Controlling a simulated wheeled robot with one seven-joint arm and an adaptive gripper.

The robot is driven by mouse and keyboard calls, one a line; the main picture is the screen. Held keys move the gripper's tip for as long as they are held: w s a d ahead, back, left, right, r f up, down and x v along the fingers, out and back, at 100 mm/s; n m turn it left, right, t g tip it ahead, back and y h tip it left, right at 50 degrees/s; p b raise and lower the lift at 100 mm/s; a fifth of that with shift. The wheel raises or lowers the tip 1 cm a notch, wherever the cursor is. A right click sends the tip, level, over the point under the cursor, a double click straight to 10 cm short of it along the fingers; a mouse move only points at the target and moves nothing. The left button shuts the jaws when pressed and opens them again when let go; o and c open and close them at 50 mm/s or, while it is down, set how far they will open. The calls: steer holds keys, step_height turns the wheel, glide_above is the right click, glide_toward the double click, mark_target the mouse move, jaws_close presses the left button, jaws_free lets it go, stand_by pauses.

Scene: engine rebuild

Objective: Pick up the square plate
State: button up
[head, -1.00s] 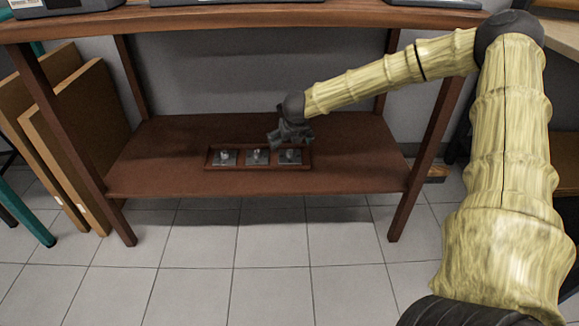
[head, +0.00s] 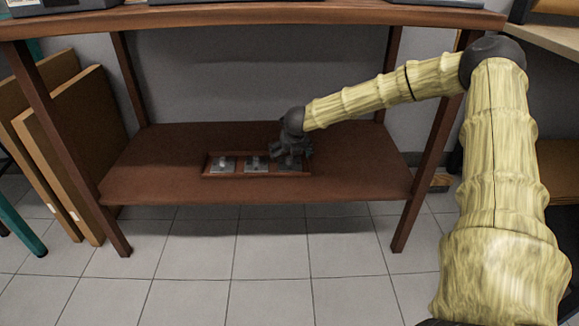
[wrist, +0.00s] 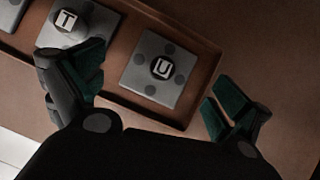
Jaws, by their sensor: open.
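Three grey plates with lettered knobs sit in a row in a shallow brown tray (head: 240,176) on the lower shelf. In the head view the left plate (head: 223,164) and middle plate (head: 256,164) show, and the right one is mostly hidden by my gripper (head: 294,151). In the wrist view a square plate with a U on its round knob (wrist: 150,85) lies flat near the tray's end. A plate marked T (wrist: 80,22) is beside it. My gripper (wrist: 158,75) is open and empty, its fingers on either side of the U plate's view.
The tray rim (wrist: 180,27) surrounds the plates. The brown shelf (head: 155,160) is clear around the tray. The table's upper top (head: 260,18) hangs above, and legs (head: 425,140) stand at the sides. Brown boards (head: 80,140) lean at the left.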

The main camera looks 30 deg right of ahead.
mark_target(289, 157)
steer(key=b+x, duration=0.2)
steer(key=x, duration=0.2)
steer(key=shift+d+f, duration=0.1)
steer(key=shift+f, duration=0.05)
steer(key=c, duration=1)
